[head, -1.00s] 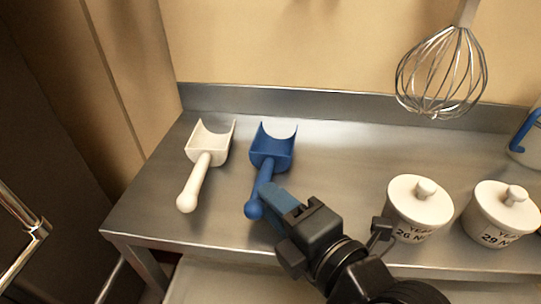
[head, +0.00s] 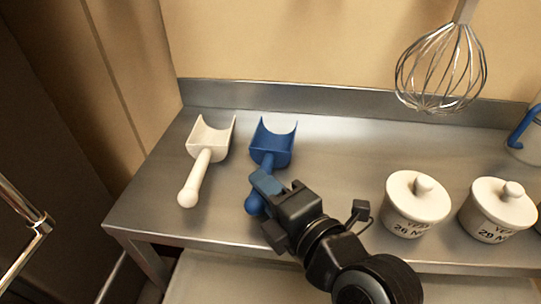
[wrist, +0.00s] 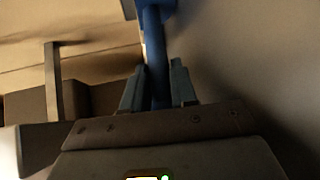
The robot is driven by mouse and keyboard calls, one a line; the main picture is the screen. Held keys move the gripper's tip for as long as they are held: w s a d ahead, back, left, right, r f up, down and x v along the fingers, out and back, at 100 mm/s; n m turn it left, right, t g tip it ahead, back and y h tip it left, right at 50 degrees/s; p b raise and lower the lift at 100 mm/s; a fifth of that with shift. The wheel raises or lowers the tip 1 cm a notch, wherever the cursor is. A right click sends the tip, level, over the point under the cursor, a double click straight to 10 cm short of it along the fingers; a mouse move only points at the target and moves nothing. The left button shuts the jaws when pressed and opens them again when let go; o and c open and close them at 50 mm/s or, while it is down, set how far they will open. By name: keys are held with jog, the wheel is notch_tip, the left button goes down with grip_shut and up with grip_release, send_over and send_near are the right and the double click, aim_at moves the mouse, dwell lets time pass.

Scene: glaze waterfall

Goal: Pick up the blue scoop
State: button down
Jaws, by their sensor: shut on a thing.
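The blue scoop (head: 271,146) lies on the steel table, its open bowl toward the back and its handle toward the front edge. My gripper (head: 262,187) is at the handle, with its blue fingers around it. In the wrist view the blue handle (wrist: 158,70) runs between the two fingertips (wrist: 157,85), and the fingers are shut on it. Part of the handle is hidden behind my gripper in the head view; its rounded end shows just in front of the fingers. I cannot tell whether the scoop is clear of the table.
A white scoop (head: 208,148) lies to the left on the steel table (head: 335,150). Two lidded white pots (head: 416,203) (head: 497,212) stand at the right. A whisk (head: 441,70) hangs above the back right. A blue-handled container (head: 525,140) stands at the right edge.

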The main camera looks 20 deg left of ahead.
jog(key=shift+r, duration=0.5)
jog(key=r, duration=0.3)
jog(key=shift+s+d+r, duration=0.1)
jog(key=shift+d+r, duration=0.25)
jog(key=shift+d, duration=0.05)
jog(key=s+d+r, duration=0.4)
jog(key=d+r, duration=0.2)
jog(key=d, duration=0.4)
jog(key=shift+r+b, duration=0.2)
jog(key=shift+b, duration=0.15)
